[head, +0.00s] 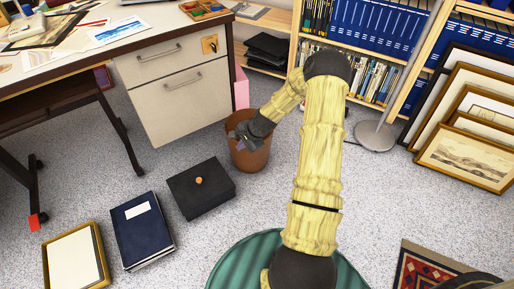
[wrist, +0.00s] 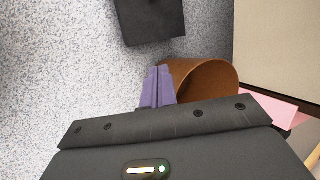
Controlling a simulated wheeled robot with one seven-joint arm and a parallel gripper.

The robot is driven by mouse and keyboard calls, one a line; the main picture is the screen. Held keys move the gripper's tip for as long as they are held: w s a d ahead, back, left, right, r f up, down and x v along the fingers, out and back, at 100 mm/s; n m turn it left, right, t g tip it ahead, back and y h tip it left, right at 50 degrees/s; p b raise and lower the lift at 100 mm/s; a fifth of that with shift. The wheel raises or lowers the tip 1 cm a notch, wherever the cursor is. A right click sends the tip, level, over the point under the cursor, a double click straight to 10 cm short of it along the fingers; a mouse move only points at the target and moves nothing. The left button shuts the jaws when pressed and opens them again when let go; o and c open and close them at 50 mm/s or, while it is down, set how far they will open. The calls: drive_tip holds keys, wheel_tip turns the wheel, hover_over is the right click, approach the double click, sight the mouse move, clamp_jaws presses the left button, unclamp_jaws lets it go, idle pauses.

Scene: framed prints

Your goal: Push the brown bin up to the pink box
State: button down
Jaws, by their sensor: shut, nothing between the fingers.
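The brown bin (head: 250,160) stands upright on the carpet near the right end of the desk's drawer unit. In the wrist view the bin (wrist: 212,78) shows its open mouth right of my fingers. The pink box (head: 241,92) is a narrow upright shape behind the bin, beside the drawer unit; part of it also shows at the right of the wrist view (wrist: 272,106). My gripper (head: 241,143) is shut and empty, its purple fingers (wrist: 158,86) overlapping the bin's near left side in view. I cannot tell whether they touch it. My arm hides part of the bin's rim.
A black box with an orange knob (head: 200,188) lies on the floor just left of the bin. A dark blue binder (head: 142,230) and a framed print (head: 76,262) lie further left. The drawer unit (head: 175,95) stands behind; a lamp base (head: 375,135) stands right.

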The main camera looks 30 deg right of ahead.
drive_tip(key=s+a+r+n+h+p, duration=0.1)
drive_tip(key=s+a+r+n+p, duration=0.1)
drive_tip(key=s+a+r+n, duration=0.2)
drive_tip(key=s+a+r+n+g+h+p, duration=0.1)
drive_tip(key=s+a+r+n, duration=0.3)
drive_tip(key=s+r, duration=0.7)
drive_tip(key=s+a+r+n+h+p, duration=0.1)
drive_tip(key=s+a+r+n+p, duration=0.2)
drive_tip(key=s+r+n, duration=0.5)
wheel_tip(320, 180, up, 7)
drive_tip(key=shift+s+a+f+g, duration=0.2)
drive_tip(key=shift+a+g, duration=0.2)
drive_tip(key=shift+a, duration=0.3)
drive_tip(key=shift+s, duration=0.1)
